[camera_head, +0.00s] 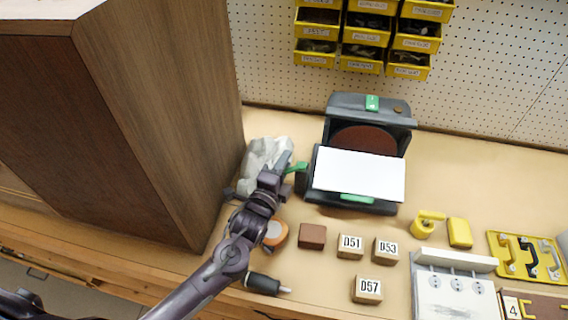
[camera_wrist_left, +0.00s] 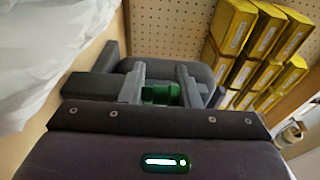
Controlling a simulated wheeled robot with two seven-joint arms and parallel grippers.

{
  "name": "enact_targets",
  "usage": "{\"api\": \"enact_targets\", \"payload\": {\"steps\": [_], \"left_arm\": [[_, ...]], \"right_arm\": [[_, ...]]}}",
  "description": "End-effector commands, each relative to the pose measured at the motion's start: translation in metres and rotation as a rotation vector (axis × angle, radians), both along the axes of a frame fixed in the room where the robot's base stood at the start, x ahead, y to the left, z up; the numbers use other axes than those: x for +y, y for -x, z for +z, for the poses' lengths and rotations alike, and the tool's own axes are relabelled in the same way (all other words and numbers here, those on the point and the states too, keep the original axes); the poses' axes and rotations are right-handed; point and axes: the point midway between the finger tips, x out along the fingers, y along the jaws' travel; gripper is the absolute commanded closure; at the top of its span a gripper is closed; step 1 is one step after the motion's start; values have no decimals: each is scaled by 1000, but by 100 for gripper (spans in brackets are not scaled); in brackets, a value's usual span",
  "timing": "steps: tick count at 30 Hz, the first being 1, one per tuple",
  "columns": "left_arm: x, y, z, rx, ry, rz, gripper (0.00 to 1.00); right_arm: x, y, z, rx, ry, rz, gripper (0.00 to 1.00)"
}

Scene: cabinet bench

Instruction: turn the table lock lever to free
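The machine with the table lock is a dark grey disc sander (camera_head: 372,104) with a brown disc and a white-topped table (camera_head: 360,174). The green lock lever (camera_head: 298,167) sticks out at the table's left side. My left gripper (camera_head: 287,165) is right at the lever, at the machine's left. In the left wrist view the fingers (camera_wrist_left: 160,88) stand apart, with the green lever (camera_wrist_left: 160,95) showing between them. Firm contact cannot be made out. The fingers partly hide the lever. My right gripper is not in view.
A wooden cabinet (camera_head: 155,120) stands close to my left arm. A crumpled grey-white bag (camera_head: 264,155) lies beside the gripper. Labelled blocks (camera_head: 349,246) and a black-handled tool (camera_head: 263,284) lie in front. Yellow bins (camera_head: 366,30) hang behind.

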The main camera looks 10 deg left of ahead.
Motion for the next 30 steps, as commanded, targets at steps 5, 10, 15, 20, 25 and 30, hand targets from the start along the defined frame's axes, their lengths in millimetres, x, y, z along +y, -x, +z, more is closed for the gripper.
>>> {"api": "enact_targets", "payload": {"steps": [5,10,15,20,25,30], "left_arm": [[1,-3,12,-24,6,5,58],[1,-3,9,-19,5,4,58],[1,-1,7,-16,3,3,58],[4,17,4,-13,1,2,58],[9,47,4,-13,2,1,58],[14,68,6,-15,3,2,58]], "right_arm": [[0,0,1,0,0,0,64],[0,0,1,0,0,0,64],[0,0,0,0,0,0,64],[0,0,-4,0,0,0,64],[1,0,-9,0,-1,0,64],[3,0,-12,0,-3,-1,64]]}}
